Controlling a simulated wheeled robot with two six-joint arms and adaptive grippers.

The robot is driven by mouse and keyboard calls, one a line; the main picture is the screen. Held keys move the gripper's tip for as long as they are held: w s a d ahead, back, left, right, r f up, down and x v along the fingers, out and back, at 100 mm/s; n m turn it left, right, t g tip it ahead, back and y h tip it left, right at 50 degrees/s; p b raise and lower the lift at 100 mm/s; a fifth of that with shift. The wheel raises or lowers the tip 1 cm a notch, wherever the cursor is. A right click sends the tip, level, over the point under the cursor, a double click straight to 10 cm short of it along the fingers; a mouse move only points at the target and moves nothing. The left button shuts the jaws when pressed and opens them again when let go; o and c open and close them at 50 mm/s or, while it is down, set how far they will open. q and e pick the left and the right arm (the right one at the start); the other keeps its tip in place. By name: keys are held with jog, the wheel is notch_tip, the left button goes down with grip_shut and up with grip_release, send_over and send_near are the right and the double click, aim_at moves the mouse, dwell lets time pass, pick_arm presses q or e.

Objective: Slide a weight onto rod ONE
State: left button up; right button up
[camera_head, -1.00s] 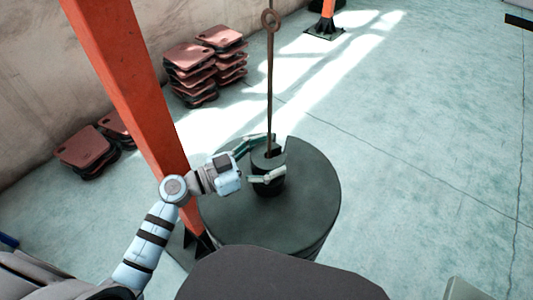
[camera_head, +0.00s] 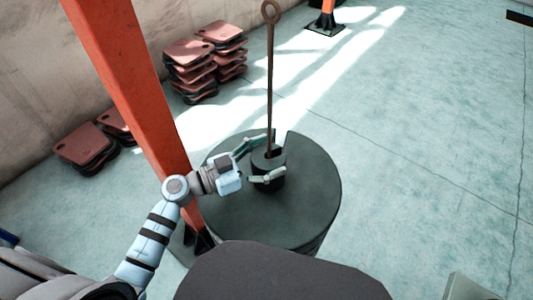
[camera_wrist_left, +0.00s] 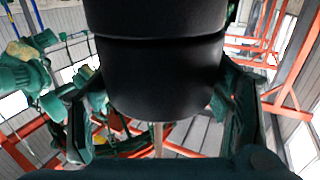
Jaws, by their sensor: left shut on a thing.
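A thin rust-brown rod (camera_head: 270,80) with a ring at its top stands upright over a wide dark round drum (camera_head: 310,195). No label shows on the rod. A small black cylindrical weight (camera_head: 268,185) is at the rod's lower end, above the middle of the drum. My left gripper (camera_head: 264,160) is shut on the weight, one finger on each side. In the left wrist view the weight (camera_wrist_left: 160,75) fills the space between the fingers, and the rod (camera_wrist_left: 158,140) shows beyond it. Whether the weight touches the drum is hidden. My right gripper is out of view.
An orange post (camera_head: 130,85) rises close to the drum's left side, beside my left arm. Stacks of reddish slabs (camera_head: 195,60) lie by the wall, with a lower stack (camera_head: 85,145) nearer. The pale floor to the right (camera_head: 430,150) is clear.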

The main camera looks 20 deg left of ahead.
pick_arm(q)
jog(key=shift+r, duration=0.1)
jog(key=o, duration=2)
jog(key=shift+o, duration=0.7)
jog(key=shift+s+f, duration=0.1)
jog(key=shift+f, duration=0.15)
jog(key=shift+s+a+r, duration=0.15)
jog(key=shift+s+a, duration=0.2)
jog(key=shift+a, duration=0.05)
jog(key=p+v, duration=0.2)
jog(key=v, duration=0.8)
jog(key=shift+r, duration=0.45)
